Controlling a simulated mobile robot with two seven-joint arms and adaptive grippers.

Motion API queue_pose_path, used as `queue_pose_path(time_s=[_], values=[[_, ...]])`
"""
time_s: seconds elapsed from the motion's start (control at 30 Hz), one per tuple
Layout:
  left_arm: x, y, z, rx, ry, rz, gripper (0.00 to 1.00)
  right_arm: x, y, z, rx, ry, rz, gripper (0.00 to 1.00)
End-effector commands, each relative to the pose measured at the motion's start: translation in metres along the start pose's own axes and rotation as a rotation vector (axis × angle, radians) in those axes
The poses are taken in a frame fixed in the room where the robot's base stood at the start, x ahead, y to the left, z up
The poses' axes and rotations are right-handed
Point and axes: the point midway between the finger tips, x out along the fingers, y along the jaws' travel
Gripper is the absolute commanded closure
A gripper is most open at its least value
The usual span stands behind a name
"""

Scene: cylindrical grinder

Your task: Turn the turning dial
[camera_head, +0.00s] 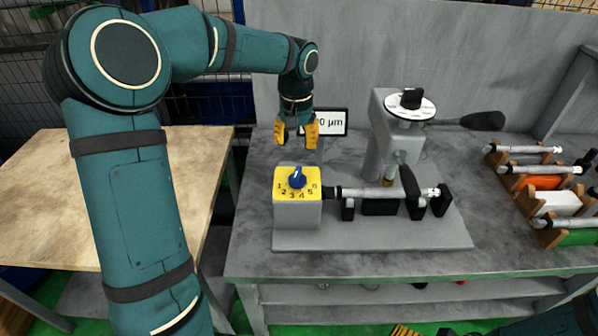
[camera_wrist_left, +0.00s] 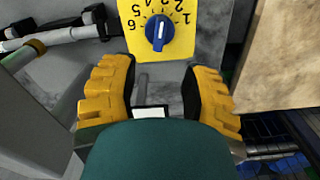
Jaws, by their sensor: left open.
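The turning dial is a blue knob (camera_head: 297,178) on a yellow plate (camera_head: 282,190) numbered 1 to 6, on top of a grey box at the left end of the grinder. In the left wrist view the blue knob (camera_wrist_left: 160,29) shows beyond the fingertips, with a white pointer line on it. My left gripper (camera_head: 297,140) has yellow fingers, is open and empty, and hangs above and behind the dial, apart from it. It also shows in the left wrist view (camera_wrist_left: 160,75). A yellow-black part at the bottom edge of the head view may be my right gripper (camera_head: 405,331); its fingers are mostly cut off.
A display reading in µm (camera_head: 330,122) stands just behind my left gripper. Right of the dial are a horizontal shaft (camera_head: 375,192) and a grinder column with a black-and-white dial (camera_head: 411,103). A wooden rack (camera_head: 520,185) holds parts at the right. A wooden table (camera_head: 60,190) stands left.

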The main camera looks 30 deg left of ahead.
Motion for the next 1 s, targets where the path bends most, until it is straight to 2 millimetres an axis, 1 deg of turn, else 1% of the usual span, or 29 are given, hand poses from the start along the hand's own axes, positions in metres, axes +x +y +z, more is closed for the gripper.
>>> queue_pose_path(time_s=[0.03,0.2,0.4,0.5,0.6,0.7,1.0], values=[[0.014,0.0,0.001,0.001,-0.004,0.0,0.54,0.004,0.001,0.001,-0.001,-0.002,0.0,0.0],[0.048,0.0,0.001,0.001,-0.004,0.0,0.54,0.01,0.004,0.004,-0.002,-0.008,-0.001,0.0],[0.083,0.0,0.0,0.002,-0.002,0.0,0.54,0.016,0.006,0.004,-0.003,-0.009,-0.001,0.0],[0.096,0.0,0.0,0.001,-0.002,0.001,0.54,0.019,0.007,0.004,-0.004,-0.007,-0.001,0.0],[0.104,0.0,0.0,0.002,-0.002,0.0,0.54,0.02,0.007,0.004,-0.004,-0.006,-0.001,0.0],[0.108,0.0,0.0,0.002,-0.001,0.0,0.54,0.021,0.008,0.004,-0.004,-0.005,-0.001,0.0],[0.109,0.0,0.0,0.001,0.0,0.0,0.54,0.02,0.008,0.003,-0.004,-0.005,-0.001,0.0]])
